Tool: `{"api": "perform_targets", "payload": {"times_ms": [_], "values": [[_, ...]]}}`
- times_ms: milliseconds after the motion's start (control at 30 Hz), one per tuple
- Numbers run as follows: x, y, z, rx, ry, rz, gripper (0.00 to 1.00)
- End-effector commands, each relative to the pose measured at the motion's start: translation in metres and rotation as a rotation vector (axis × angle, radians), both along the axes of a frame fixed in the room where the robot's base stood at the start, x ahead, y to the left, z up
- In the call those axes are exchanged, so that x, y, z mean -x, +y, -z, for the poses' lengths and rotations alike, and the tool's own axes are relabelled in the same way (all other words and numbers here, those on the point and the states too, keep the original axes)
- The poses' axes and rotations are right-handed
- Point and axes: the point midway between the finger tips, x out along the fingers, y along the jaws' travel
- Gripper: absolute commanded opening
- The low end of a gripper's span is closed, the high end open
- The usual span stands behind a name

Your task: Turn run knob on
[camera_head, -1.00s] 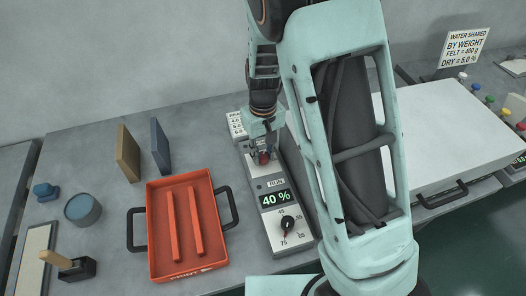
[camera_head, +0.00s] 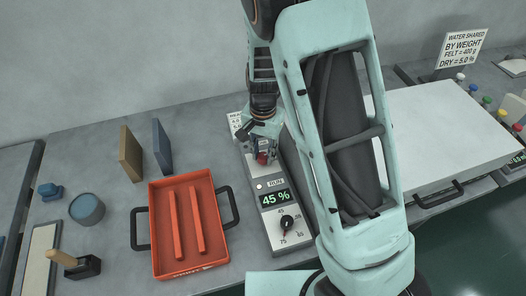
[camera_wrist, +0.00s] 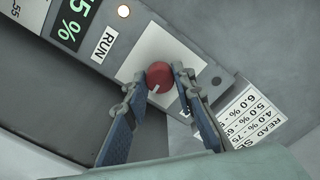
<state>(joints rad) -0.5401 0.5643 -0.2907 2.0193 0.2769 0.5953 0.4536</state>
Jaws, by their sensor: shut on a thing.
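The red run knob (camera_wrist: 160,76) sits on a pale square plate (camera_wrist: 146,48) beside the RUN label (camera_wrist: 104,45). A white pointer line on it shows in the wrist view. My gripper (camera_wrist: 158,84) is shut on the knob, with one fingertip on each side. In the head view my gripper (camera_head: 264,150) reaches down onto the red knob (camera_head: 263,158) at the top of the control panel (camera_head: 277,239). The display (camera_head: 275,199) reads 45 %. The black dial (camera_head: 287,222) is below the display.
A red tray (camera_head: 160,262) with two bars lies left of the panel. Two upright boards (camera_head: 131,155) stand behind it. A reading card (camera_wrist: 247,118) lies near the knob.

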Motion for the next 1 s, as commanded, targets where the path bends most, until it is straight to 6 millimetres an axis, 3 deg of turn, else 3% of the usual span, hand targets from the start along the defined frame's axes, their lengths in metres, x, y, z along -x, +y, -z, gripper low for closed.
{"api": "perform_targets", "payload": {"times_ms": [300, 833, 867, 1000], "values": [[-0.0008, 0.0001, -0.0009, 0.000, -0.002, 0.110, 0.00], [-0.0008, 0.0002, -0.0006, -0.001, -0.003, 0.131, 0.00], [-0.0009, 0.0002, -0.0006, -0.001, -0.003, 0.131, 0.27], [-0.0007, 0.0001, -0.0004, 0.000, -0.001, 0.130, 0.42]]}}
